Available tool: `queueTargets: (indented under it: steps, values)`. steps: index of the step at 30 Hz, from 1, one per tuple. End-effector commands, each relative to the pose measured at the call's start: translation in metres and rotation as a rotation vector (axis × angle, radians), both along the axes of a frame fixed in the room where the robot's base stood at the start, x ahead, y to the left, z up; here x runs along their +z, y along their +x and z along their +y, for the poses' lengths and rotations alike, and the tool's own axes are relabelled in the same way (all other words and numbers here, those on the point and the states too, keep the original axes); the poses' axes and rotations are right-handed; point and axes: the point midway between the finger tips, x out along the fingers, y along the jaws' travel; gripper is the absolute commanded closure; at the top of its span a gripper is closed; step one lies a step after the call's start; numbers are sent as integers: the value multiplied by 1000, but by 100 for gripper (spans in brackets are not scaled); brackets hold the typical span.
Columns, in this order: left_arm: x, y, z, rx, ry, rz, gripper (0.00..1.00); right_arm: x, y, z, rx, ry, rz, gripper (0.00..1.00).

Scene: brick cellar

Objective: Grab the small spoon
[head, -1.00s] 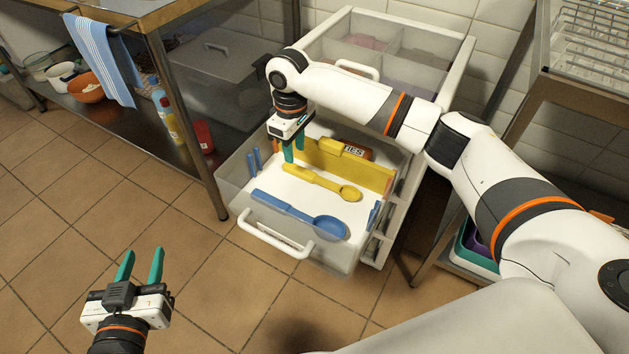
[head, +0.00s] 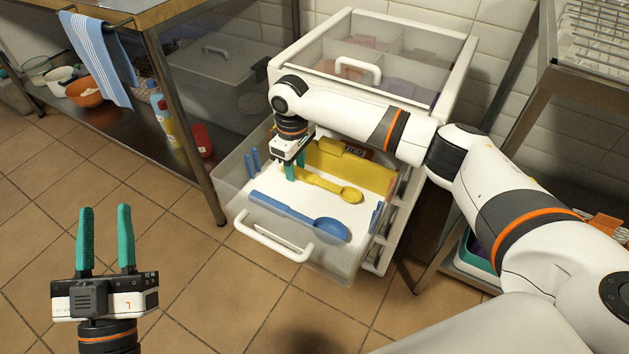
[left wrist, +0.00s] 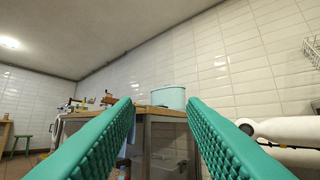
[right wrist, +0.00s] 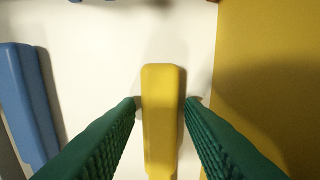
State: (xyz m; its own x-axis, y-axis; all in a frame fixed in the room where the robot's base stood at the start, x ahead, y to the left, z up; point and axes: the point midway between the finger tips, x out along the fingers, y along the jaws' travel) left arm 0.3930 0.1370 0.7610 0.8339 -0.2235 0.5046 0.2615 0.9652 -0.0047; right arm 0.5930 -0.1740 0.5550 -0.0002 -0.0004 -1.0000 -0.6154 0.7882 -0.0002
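The small yellow spoon (head: 333,187) lies on the white bottom of the open drawer (head: 304,242), its bowl to the right. A larger blue spoon (head: 299,215) lies in front of it. My right gripper (head: 295,173) is at the left, handle end of the yellow spoon. In the right wrist view the yellow handle (right wrist: 162,110) stands between the two open fingers (right wrist: 160,102), with small gaps at both sides. The blue handle (right wrist: 28,100) is left of them. My left gripper (head: 106,212) is open and empty, away from the drawer over the floor.
A yellow divider (head: 355,170) stands behind the yellow spoon, with a labelled item behind it. Blue clips (head: 252,162) sit at the drawer's left wall. A metal table (head: 185,120) stands left, a rack (head: 590,75) right. The tiled floor in front is clear.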

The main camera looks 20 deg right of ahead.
Motion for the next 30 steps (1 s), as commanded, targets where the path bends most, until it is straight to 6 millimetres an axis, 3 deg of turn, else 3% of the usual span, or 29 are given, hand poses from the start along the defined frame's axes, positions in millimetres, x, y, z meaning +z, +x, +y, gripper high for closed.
queueTargets:
  steps: [6, 12, 24, 30]
  values:
    - [1, 0, 0, 0, -1, -2, 62, 0, 0, 0, 0, 0, 0, 67]
    - [0, 0, 0, 0, 0, -1, 62, 0, 0, 0, 0, 0, 0, 100]
    - [-1, 2, 0, 0, 5, 17, 62, 4, 0, 0, 0, 1, -1, 100]
    - [-21, 11, 1, 10, 47, 167, 62, 21, 0, 0, 0, 0, -1, 100]
